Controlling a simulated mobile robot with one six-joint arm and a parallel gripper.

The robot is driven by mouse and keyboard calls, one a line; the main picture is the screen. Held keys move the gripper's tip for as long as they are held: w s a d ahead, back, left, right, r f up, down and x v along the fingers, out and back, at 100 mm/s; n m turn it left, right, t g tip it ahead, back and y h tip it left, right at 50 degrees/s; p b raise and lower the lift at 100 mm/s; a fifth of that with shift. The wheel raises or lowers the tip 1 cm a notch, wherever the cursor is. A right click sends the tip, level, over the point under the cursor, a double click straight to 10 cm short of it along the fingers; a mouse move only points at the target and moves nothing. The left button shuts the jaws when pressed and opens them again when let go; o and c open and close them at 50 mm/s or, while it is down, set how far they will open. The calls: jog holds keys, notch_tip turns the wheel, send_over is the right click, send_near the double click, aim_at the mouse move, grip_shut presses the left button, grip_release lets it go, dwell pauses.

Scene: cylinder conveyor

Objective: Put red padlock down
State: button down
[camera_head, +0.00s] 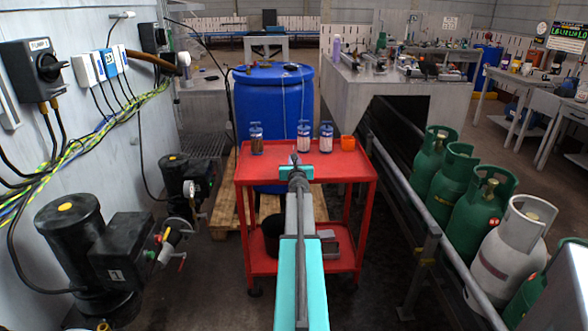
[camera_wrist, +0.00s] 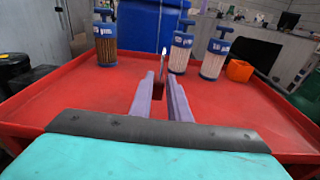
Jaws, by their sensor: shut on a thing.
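My gripper (camera_wrist: 161,78) is shut on the red padlock (camera_wrist: 163,66). In the wrist view the padlock's thin metal shackle sticks up between the fingertips, with a dark red patch lower between the fingers; most of the body is hidden. In the head view my gripper (camera_head: 296,160) is over the far middle part of the red cart's top (camera_head: 262,172), and the padlock cannot be made out there. I cannot tell whether the padlock touches the cart's top.
Blue-capped canisters stand along the cart's far edge: one at left (camera_head: 256,140), two at right (camera_head: 303,139) (camera_head: 326,140). An orange cup (camera_head: 347,142) is at the far right corner. A blue barrel (camera_head: 270,95) stands behind. The cart's top nearer me is clear.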

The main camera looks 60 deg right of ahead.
jog(key=shift+f+b, duration=1.1)
jog(key=shift+f, duration=0.5)
jog(key=shift+f, duration=0.1)
jog(key=c, duration=1.7)
grip_release()
jog(key=shift+o, duration=0.2)
jog(key=shift+r, duration=0.2)
jog(key=v, duration=1.2)
jog(key=shift+f, duration=0.15)
